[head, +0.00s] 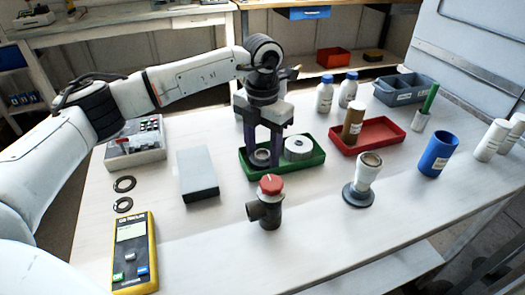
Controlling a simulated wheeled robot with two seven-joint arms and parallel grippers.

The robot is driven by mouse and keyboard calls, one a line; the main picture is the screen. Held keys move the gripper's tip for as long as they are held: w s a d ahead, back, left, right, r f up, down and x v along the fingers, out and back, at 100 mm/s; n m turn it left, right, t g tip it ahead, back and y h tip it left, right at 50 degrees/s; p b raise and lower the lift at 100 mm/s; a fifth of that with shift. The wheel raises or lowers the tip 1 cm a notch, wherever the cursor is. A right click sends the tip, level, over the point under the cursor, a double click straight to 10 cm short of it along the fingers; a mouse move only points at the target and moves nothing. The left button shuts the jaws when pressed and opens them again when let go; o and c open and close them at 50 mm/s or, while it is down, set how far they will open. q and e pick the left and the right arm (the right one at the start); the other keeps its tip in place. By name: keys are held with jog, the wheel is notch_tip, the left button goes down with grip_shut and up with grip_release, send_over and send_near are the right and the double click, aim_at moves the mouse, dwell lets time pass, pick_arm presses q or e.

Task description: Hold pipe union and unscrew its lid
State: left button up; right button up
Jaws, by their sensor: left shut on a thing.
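My left gripper (263,160) points down into the green tray (303,169). Its fingers are shut on a round grey metal part (261,156) at the tray's left side, and they partly hide it. A second, wider silvery round part (298,147) lies to the right in the same tray. In front of the tray stands a dark pipe fitting (267,212) with a side outlet and a red cap (271,184). To the right stands a white pipe piece (366,176) on a dark round flange. I cannot tell for sure which of these is the pipe union. My right gripper is not in view.
A grey block (198,174), two dark rings (123,184) and a yellow meter (134,250) lie at the left. A red tray (368,136) with a brown bottle (353,121), a blue cup (438,152) and white bottles stand at the right. The table's front middle is clear.

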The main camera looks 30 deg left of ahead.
aim_at(263, 154)
pick_arm(q)
jog(key=o, duration=0.9)
jog(key=shift+f, duration=0.15)
notch_tip(263, 154, up, 12)
jog(key=shift+r, duration=0.2)
